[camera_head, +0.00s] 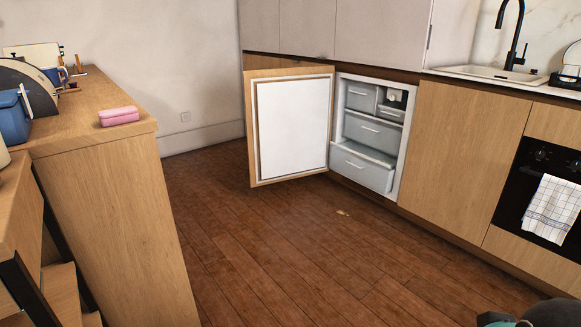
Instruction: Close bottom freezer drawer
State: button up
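The freezer (400,145) is built in under the counter at the back, and its door (292,128) stands wide open to the left. The bottom freezer drawer (361,175) is pale grey with a light handle. It sits a little forward of the drawer above, and a strip of its top shows. The middle drawer (373,131) looks pushed in. My gripper is not in view. A dark rounded part with a teal cap, probably my arm, shows at the bottom right corner.
Wooden floor (270,255) in front of the freezer is clear except for a small yellowish scrap (343,212). A wooden counter (110,150) with a pink box (119,116) stands left. An oven (545,185) with a checked towel (552,209) is at right.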

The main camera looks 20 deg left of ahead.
aim_at(368, 162)
jog(key=u, duration=0.1)
jog(key=i, duration=3.95)
jog(key=z, duration=0.05)
